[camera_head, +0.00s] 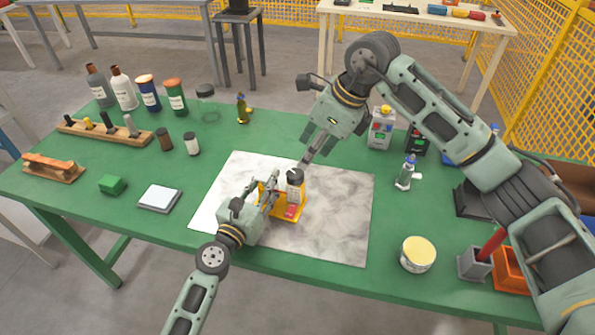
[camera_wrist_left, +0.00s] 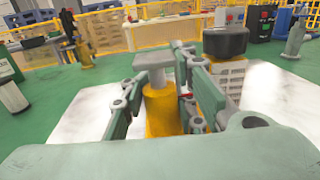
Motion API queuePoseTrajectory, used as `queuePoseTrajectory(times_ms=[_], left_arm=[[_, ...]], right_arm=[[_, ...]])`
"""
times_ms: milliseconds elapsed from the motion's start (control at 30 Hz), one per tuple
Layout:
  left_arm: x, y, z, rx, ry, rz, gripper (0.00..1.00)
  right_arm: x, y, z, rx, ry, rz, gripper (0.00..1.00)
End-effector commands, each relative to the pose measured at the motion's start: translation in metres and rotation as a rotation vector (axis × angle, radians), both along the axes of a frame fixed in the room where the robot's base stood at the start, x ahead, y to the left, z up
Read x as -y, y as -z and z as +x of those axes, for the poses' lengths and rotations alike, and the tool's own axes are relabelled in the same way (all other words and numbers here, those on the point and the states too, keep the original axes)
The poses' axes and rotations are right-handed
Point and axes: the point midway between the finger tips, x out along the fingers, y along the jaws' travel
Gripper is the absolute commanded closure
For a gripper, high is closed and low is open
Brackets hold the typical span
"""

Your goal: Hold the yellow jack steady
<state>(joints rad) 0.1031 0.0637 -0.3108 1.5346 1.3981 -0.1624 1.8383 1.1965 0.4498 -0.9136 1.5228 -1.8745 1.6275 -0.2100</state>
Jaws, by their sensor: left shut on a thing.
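The yellow jack (camera_wrist_left: 160,112) stands upright in the left wrist view, with a grey top. My left gripper (camera_wrist_left: 158,95) is shut around it, a finger on each side. Close to the jack's right stands a pale, ribbed unit with a black round top (camera_head: 295,174), which also shows in the left wrist view (camera_wrist_left: 225,42). My right gripper (camera_head: 304,164) reaches down to this black top from above; I cannot tell whether it touches or how its fingers stand.
A yellow base (camera_head: 289,216) with a red part lies under the unit, on a marbled mat (camera_head: 335,225) on the green table (camera_head: 205,133). Bottles (camera_head: 123,88), a tub (camera_head: 418,253) and a small pale bottle (camera_head: 407,172) stand around. The mat's right part is clear.

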Motion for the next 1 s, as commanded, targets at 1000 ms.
queuePoseTrajectory(times_ms=[1000], left_arm=[[0.001, 0.002, -0.001, -0.004, 0.002, -0.002, 1.0]], right_arm=[[-0.03, 0.082, 0.015, 0.0, -0.002, -0.002, 0.68]])
